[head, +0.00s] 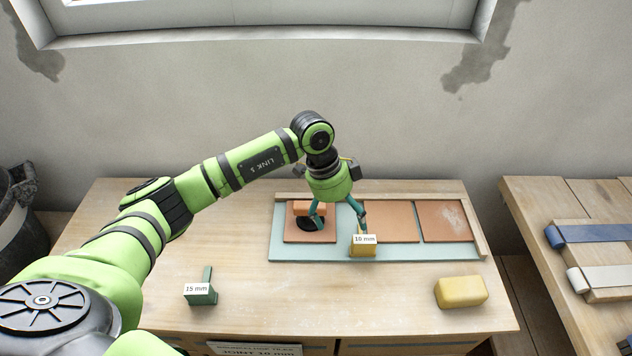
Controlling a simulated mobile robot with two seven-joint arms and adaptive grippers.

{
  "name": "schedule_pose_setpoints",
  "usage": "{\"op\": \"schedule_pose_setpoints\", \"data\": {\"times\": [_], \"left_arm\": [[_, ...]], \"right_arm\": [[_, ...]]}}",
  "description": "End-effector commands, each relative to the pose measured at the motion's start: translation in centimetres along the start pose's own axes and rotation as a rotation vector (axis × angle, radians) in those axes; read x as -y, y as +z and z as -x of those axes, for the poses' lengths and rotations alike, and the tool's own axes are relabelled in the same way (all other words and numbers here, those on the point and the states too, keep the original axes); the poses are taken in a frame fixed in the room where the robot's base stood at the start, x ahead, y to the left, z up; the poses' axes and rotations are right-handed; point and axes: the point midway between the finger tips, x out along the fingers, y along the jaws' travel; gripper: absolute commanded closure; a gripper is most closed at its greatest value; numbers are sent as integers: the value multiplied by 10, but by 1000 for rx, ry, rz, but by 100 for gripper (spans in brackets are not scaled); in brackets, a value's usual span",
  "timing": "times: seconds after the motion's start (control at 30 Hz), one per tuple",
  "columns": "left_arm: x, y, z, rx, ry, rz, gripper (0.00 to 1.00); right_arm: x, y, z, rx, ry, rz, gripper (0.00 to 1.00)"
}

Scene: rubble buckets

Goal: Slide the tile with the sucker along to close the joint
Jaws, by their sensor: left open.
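The left tile (291,236) lies on a pale blue-green board (300,254) and carries the sucker, with its orange handle (301,207) and black cup (304,227). My left gripper (340,222) is open and points down over the board. Its left finger overlaps the sucker in the picture; its right finger is just above the 10 mm yellow block (362,251). I cannot tell whether either finger touches. The middle tile (391,221) and right tile (444,219) lie farther right, with a gap between the left tile and the middle one, partly hidden by the block and finger.
A wooden strip (482,232) edges the board at the back and right. A green 15 mm block (201,291) stands front left on the workbench (380,304), a yellow sponge-like block (461,292) front right. A second table (540,207) holds blue and white rolls.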

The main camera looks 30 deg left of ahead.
Motion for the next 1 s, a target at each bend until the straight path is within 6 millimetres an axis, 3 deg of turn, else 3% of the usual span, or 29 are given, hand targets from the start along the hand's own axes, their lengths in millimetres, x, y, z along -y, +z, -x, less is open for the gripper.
{"op": "schedule_pose_setpoints", "data": {"times": [0.03,0.1,0.23,0.37,0.8,1.0], "left_arm": [[9,23,11,95,-15,62,6],[16,46,22,196,-31,136,6],[21,71,36,301,-49,220,6],[22,79,33,326,-52,243,6],[22,95,-22,320,-51,237,6],[23,98,-29,320,-52,237,6]], "right_arm": [[0,0,0,0,0,0,60],[0,0,0,0,0,0,60],[0,0,0,0,0,0,60],[-1,0,2,1,1,0,60],[-5,3,12,6,6,2,60],[-5,3,12,6,6,1,60]]}}
